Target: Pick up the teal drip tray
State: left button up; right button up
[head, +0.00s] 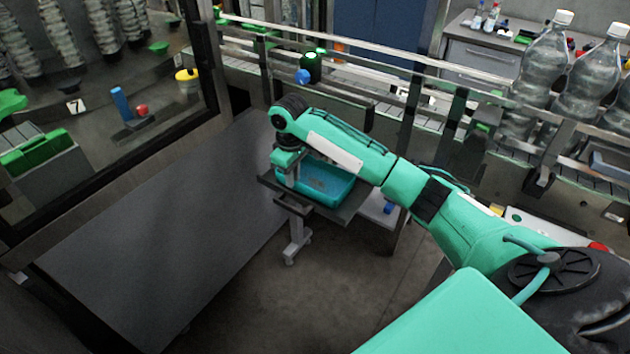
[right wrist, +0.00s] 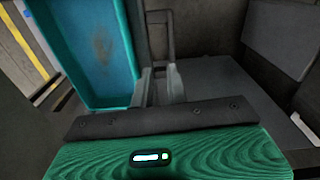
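The teal drip tray (head: 328,184) is a shallow open box on a dark shelf below the conveyor in the head view. In the right wrist view the tray (right wrist: 95,45) fills the upper left, with a brownish smudge on its floor. My right gripper (head: 287,178) points down at the tray's left end in the head view. In the right wrist view my right gripper (right wrist: 160,84) has its two grey fingers apart, right beside the tray's near wall. I see no teal between them, and contact is unclear. My left gripper is out of view.
A dark bare table (head: 165,230) lies left of the tray. The conveyor (head: 430,100) with guard rails runs behind it, with large clear bottles (head: 540,65) at right. The floor in front is clear.

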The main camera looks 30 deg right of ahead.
aim_at(304, 186)
jog(key=w+d+r+m, duration=0.1)
jog(key=w+d+r, duration=0.2)
jog(key=d+r, duration=0.25)
jog(key=f, duration=0.2)
jog(key=f+p, duration=0.1)
jog(key=f, duration=0.2)
jog(key=a+f, duration=0.1)
jog(key=f, duration=0.2)
jog(key=shift+s+f+p, duration=0.15)
jog(key=shift+s+p, duration=0.05)
jog(key=shift+p, duration=0.1)
jog(key=f, duration=0.1)
jog(key=f+p, duration=0.2)
jog(key=f, duration=0.1)
jog(key=shift+s+f, duration=0.1)
jog(key=shift+s, duration=0.15)
jog(key=shift+f, duration=0.6)
grip_shut()
jog(key=shift+r, duration=0.1)
